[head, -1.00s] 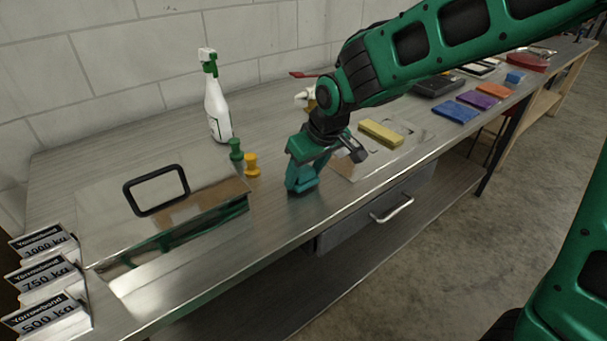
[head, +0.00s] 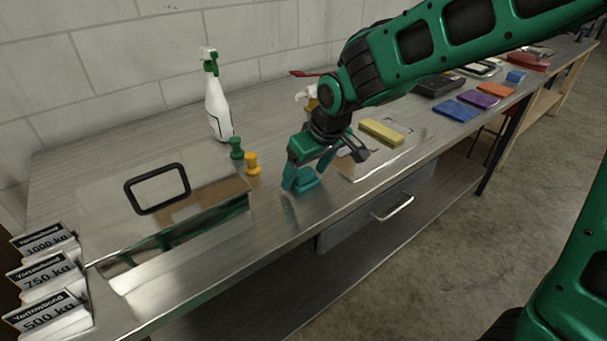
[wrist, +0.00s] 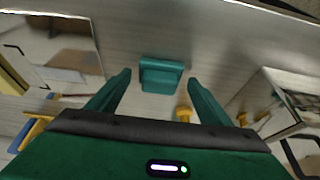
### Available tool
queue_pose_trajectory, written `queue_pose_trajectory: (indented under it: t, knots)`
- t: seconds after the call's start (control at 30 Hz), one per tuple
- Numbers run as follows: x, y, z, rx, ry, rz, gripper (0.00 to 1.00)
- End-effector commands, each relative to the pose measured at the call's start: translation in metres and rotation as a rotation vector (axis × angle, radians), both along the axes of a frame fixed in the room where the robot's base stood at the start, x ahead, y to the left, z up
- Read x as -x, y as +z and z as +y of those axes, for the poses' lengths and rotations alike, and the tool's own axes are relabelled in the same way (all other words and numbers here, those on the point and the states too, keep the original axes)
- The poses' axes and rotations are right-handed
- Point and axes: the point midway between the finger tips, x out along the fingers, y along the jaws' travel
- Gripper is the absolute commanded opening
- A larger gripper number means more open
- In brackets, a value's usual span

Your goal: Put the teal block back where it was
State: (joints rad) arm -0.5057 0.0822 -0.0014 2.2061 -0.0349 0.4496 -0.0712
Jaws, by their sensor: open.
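The teal block (head: 308,181) rests on the metal bench top, near its front edge. In the wrist view the teal block (wrist: 161,74) lies between and slightly past my two fingertips, with a visible gap on each side. My gripper (head: 305,172) points down over the block with its jaws spread. In the wrist view my gripper (wrist: 159,79) shows both green fingers apart and holding nothing. Part of the block is hidden behind a finger in the head view.
Green (head: 236,149) and yellow (head: 252,163) knobbed pegs and a spray bottle (head: 217,105) stand left of my gripper. A metal box (head: 95,215) is farther left. A yellow block (head: 381,132) lies to the right. A drawer handle (head: 392,207) juts out below the bench edge.

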Motion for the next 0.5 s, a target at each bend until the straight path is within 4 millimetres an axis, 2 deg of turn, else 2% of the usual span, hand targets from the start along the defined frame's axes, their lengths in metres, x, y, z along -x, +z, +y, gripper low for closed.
queue_pose_trajectory:
  t: [0.3, 0.5]
  knots:
    - [0.019, 0.057, -0.013, -0.002, -0.001, -0.004, 0.73]
    - [0.029, 0.087, -0.021, -0.002, -0.001, -0.004, 0.73]
